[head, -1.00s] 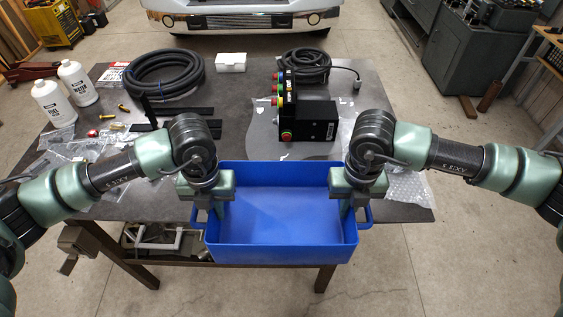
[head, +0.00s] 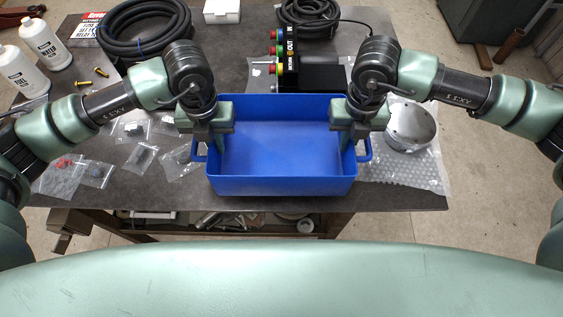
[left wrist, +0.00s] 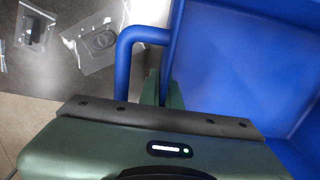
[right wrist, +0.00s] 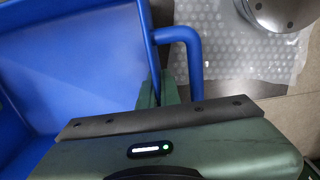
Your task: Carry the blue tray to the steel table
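The empty blue tray (head: 282,186) is level and centred in the head view, over the front part of the dark grey table (head: 400,197). I cannot tell whether its base touches the tabletop. My left gripper (head: 217,142) is shut on the tray's left side by the handle; the left wrist view shows the blue handle (left wrist: 126,55) and the fingers at the wall. My right gripper (head: 347,142) is shut on the right side in the same way, beside the right handle (right wrist: 192,55). The fingertips are partly hidden in both wrist views.
A black control box with coloured buttons (head: 310,74) stands just behind the tray. A round metal part (head: 410,126) on bubble wrap lies close to the right. Small plastic bags (head: 131,126) lie to the left. A coiled black hose (head: 145,28) and white bottles (head: 22,70) are farther back.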

